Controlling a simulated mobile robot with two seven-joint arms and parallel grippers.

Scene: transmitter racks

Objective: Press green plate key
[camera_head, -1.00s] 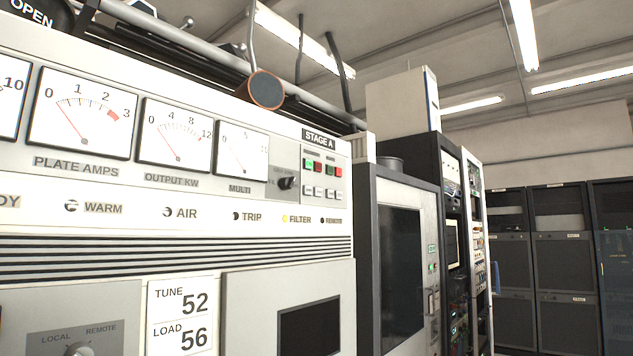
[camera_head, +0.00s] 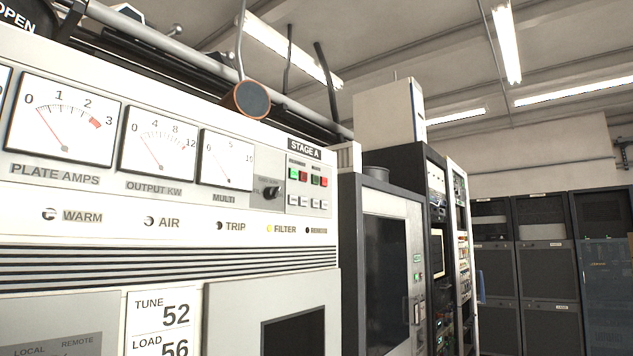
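The white transmitter cabinet marked STAGE A (camera_head: 304,149) fills the left and middle of the head view. At its upper right is a small key panel. A bright green key (camera_head: 293,174) sits at the panel's left, with a red key (camera_head: 303,176) beside it. A dark green key (camera_head: 314,179) and another red key (camera_head: 324,181) follow to the right. Small pale keys (camera_head: 303,201) lie in a row below. Their labels are too small to read, so I cannot tell which green key is the plate key. Neither of my grippers is in view.
A black selector knob (camera_head: 271,192) sits left of the keys. Meters, including PLATE AMPS (camera_head: 64,119), line the cabinet's upper front. A grey cabinet with a dark window (camera_head: 385,270) stands to the right. Dark racks (camera_head: 548,270) stand farther back.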

